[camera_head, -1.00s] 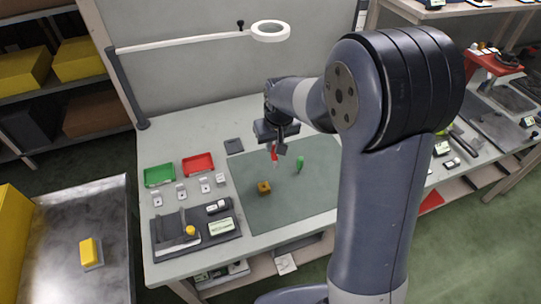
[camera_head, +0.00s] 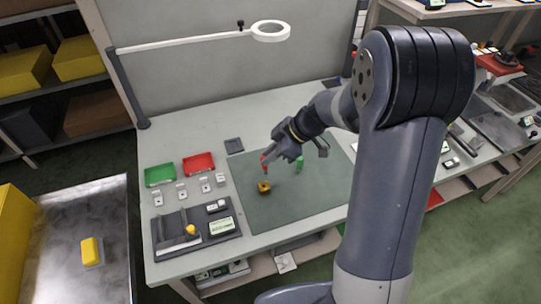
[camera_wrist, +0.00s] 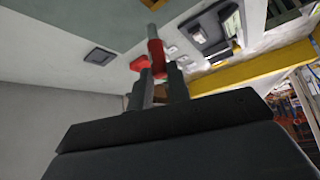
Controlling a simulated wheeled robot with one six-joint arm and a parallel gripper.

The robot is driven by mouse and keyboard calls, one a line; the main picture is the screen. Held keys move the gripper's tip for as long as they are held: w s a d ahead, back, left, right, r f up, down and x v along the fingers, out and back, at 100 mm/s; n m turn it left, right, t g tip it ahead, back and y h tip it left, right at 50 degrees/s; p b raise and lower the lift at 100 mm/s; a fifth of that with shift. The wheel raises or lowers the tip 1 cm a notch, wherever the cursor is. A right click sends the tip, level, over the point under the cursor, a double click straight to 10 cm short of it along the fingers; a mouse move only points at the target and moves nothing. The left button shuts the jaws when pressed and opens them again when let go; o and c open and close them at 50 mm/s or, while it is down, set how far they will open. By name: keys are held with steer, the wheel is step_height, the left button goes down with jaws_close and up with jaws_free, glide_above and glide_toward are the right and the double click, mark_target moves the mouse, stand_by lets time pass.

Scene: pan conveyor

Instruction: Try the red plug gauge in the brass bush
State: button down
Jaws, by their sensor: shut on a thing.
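In the wrist view the red gauge (camera_wrist: 156,48) projects from between the two fingers of my gripper (camera_wrist: 161,76). The brass bush (camera_head: 264,187) stands on the mat, just below the gauge in the head view. A gap shows between the gauge and the bush there; the exact height and sideways offset cannot be told.
A green plug gauge (camera_head: 299,163) stands on the mat (camera_head: 300,196) right of my gripper. A green tray (camera_head: 159,175), a red tray (camera_head: 198,164) and a dark rack (camera_head: 195,235) lie to the left. A magnifier lamp (camera_head: 270,32) overhangs the back. The mat's front is clear.

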steer(key=shift+s+f+n+g+y+b, duration=0.2)
steer(key=shift+f+n+g, duration=0.4)
steer(key=shift+f, duration=0.65)
steer(key=shift+s+f+n+g+y+b, duration=0.1)
steer(key=shift+s+f+n+g+b, duration=0.25)
steer(key=shift+f+n, duration=0.7)
steer(key=shift+w+f+m+b, duration=0.15)
steer(key=shift+f+m+b, duration=0.1)
steer(key=shift+b, duration=1.05)
stand_by(1.2)
steer(key=shift+r, duration=0.15)
step_height(320, 180, up, 6)
steer(key=shift+f+p, duration=0.1)
steer(key=shift+p, duration=0.45)
stand_by(0.8)
